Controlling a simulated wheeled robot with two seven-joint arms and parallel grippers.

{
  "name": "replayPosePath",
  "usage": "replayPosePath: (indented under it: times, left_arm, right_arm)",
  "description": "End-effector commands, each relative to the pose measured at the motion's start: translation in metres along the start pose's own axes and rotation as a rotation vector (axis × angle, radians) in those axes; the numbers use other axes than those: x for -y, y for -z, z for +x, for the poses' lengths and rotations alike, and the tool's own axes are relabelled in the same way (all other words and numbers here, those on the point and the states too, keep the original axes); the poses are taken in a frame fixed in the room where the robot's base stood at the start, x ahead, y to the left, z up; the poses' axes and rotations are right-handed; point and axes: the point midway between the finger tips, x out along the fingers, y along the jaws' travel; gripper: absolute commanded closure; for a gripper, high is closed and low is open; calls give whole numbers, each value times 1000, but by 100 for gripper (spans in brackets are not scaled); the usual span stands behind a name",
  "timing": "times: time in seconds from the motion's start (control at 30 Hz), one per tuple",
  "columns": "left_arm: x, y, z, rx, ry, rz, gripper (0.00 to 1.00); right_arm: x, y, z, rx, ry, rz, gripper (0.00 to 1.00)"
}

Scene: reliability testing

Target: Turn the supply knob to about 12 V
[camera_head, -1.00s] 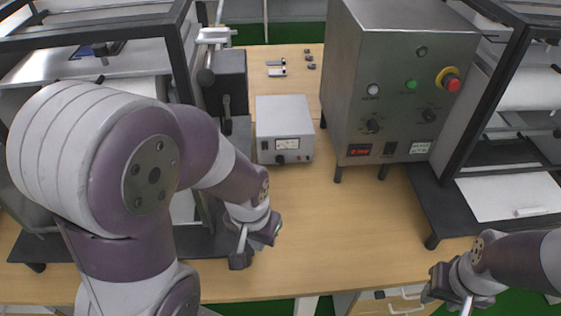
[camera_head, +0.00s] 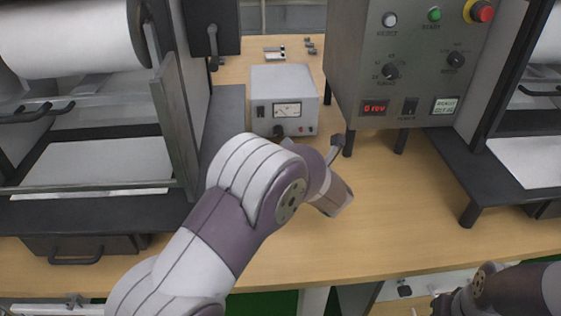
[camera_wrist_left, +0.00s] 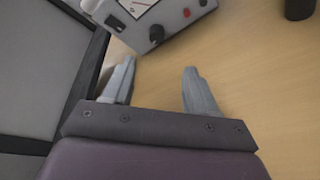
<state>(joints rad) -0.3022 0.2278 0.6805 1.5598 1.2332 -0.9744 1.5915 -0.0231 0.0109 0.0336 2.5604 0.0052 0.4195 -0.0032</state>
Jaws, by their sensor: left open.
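The power supply (camera_head: 264,86) is a small light-grey box with a dial meter (camera_head: 287,110) on its front, standing at the back middle of the table. Its dark knob (camera_head: 279,131) sits low on the front, just above my left arm's bend in the head view. The meter reading is too small to tell. In the left wrist view the knob (camera_wrist_left: 156,33) lies ahead of my left gripper (camera_wrist_left: 158,70), whose two fingers are apart and empty. The fingers do not touch the knob. My left arm mostly hides that gripper in the head view. My right gripper (camera_head: 446,304) is cut off at the bottom edge.
A large grey control cabinet (camera_head: 420,90) on legs, with a red stop button (camera_head: 482,12), stands right of the supply. A dark framed machine with a white roll (camera_head: 70,35) fills the left. The table front right of my left arm is clear.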

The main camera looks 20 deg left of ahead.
Motion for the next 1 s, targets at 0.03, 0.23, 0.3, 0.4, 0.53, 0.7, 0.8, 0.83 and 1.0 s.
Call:
replayPosePath:
  times: [0.03, 0.23, 0.3, 0.4, 0.53, 0.7, 0.8, 0.83, 1.0]
  left_arm:
    - [1, 2, 4, -8, -17, -29, 42]
    - [-3, 3, 42, -14, -24, -38, 42]
    - [-4, 3, 62, -13, -23, -38, 42]
    - [-4, 3, 87, -12, -23, -37, 42]
    - [-5, 2, 109, -11, -21, -36, 42]
    - [-6, 2, 124, -10, -20, -34, 42]
    - [-6, 1, 126, -9, -19, -33, 42]
    - [-6, 1, 126, -9, -19, -33, 42]
    - [-6, 1, 126, -9, -19, -33, 42]
  right_arm:
    - [0, 0, 3, -1, 0, 0, 57]
    - [0, 0, 5, -2, 0, 0, 57]
    - [0, 0, 7, -2, 0, 0, 57]
    - [0, -1, 10, -1, 0, 0, 57]
    - [0, -1, 11, -1, 0, 0, 57]
    - [0, -1, 12, -1, 0, 0, 57]
    - [0, -1, 12, -1, 0, 0, 57]
    - [0, -1, 12, -1, 0, 0, 57]
    - [0, -1, 12, -1, 0, 0, 57]
